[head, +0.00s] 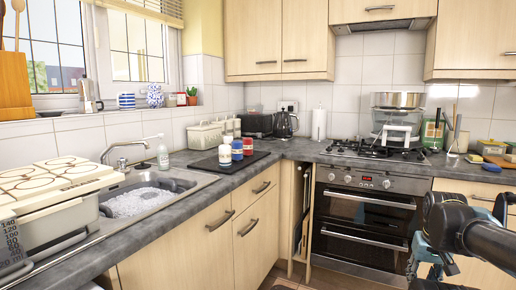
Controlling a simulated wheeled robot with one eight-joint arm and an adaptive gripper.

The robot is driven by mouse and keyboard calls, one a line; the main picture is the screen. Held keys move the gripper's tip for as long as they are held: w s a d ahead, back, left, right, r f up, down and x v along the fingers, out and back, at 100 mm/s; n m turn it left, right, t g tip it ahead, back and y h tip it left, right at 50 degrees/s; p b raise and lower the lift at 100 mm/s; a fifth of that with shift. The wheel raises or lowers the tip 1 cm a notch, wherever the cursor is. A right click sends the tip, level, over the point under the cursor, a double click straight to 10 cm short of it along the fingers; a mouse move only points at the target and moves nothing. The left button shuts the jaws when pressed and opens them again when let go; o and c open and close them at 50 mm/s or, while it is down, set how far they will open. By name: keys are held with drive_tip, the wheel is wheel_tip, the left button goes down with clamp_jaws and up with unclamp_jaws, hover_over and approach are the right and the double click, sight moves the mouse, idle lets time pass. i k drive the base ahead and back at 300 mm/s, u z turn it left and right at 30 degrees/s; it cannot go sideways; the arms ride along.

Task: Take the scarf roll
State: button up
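I cannot make out a scarf roll anywhere in the head view. A white upright roll (319,124) stands on the counter left of the hob and looks like paper towel. My arm reaches in from the lower right, and my gripper (432,268) is at its end, in front of the oven. The fingers are partly hidden by the arm and the frame's edge, so I cannot tell whether they are open or shut. Nothing is clearly seen in the gripper.
A sink (140,201) with suds is at the left, beside a patterned-top box (60,183). Blue and red canisters (231,149) stand on a dark mat. Pans (397,115) sit on the hob (375,153) above the oven (365,212). Some floor shows before the oven.

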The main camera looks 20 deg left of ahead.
sight(247, 143)
drive_tip(key=u, duration=0.45)
drive_tip(key=i, duration=1.3)
drive_tip(key=u, duration=0.65)
